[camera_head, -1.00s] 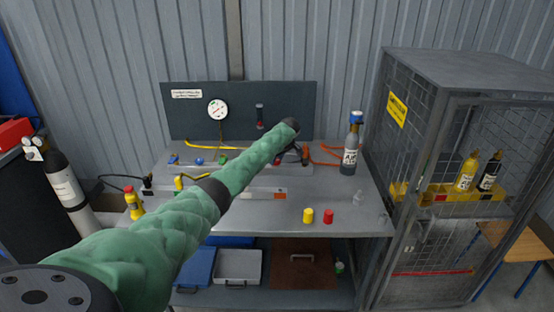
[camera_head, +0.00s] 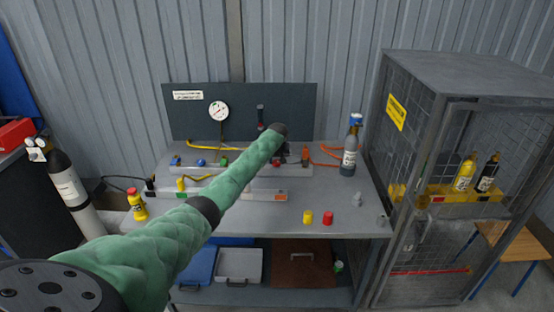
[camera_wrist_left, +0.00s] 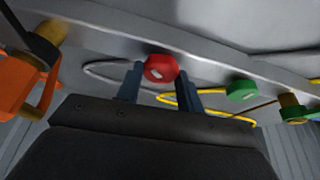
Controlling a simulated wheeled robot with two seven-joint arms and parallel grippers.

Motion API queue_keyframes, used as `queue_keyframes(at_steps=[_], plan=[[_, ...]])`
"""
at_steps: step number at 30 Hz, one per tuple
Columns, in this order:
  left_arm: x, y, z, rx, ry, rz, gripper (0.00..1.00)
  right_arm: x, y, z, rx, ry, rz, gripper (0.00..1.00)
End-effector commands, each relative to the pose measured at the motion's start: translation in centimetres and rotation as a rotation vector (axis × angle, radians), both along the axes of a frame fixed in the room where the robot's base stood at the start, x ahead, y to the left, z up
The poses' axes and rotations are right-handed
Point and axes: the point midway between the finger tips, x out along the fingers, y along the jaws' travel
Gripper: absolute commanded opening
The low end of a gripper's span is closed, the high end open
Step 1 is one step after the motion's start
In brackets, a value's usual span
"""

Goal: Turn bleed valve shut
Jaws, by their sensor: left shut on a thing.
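A red round knob (camera_wrist_left: 160,67) with a pale mark sits on the grey manifold (camera_wrist_left: 220,50) in the left wrist view. My left gripper (camera_wrist_left: 160,76) has one finger on each side of it and is shut on it. In the head view my green-sleeved left arm reaches to the manifold (camera_head: 262,170) on the bench. Its dark wrist end hides the red knob and the fingertips there. A green knob (camera_wrist_left: 242,90) is beside the red one, and an orange lever (camera_wrist_left: 18,92) is on the other side. My right gripper is not in view.
A gauge (camera_head: 219,111) is on the dark back panel. Yellow (camera_head: 308,217) and red (camera_head: 328,218) caps stand on the bench (camera_head: 260,216). A grey bottle (camera_head: 350,150) stands at the back right, near a mesh cage (camera_head: 450,75). Yellow and orange hoses lie close to the manifold.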

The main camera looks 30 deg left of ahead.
Motion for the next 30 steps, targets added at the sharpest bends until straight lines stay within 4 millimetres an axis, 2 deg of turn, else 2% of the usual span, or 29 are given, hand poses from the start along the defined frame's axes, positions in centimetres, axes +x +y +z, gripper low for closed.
queue_keyframes(at_steps=[7,16,18,30], plan=[[-0.1,0.1,0.0,-0.002,-0.001,-0.232,0.14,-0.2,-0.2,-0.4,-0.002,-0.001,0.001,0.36],[-0.1,0.3,-0.2,-0.003,0.000,-0.509,0.14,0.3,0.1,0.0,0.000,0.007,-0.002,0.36],[-0.1,0.3,-0.2,-0.002,0.000,-0.569,0.14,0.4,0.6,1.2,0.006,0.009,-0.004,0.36],[-0.1,0.5,-0.1,-0.001,0.001,-0.810,0.14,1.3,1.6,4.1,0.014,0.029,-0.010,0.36]])
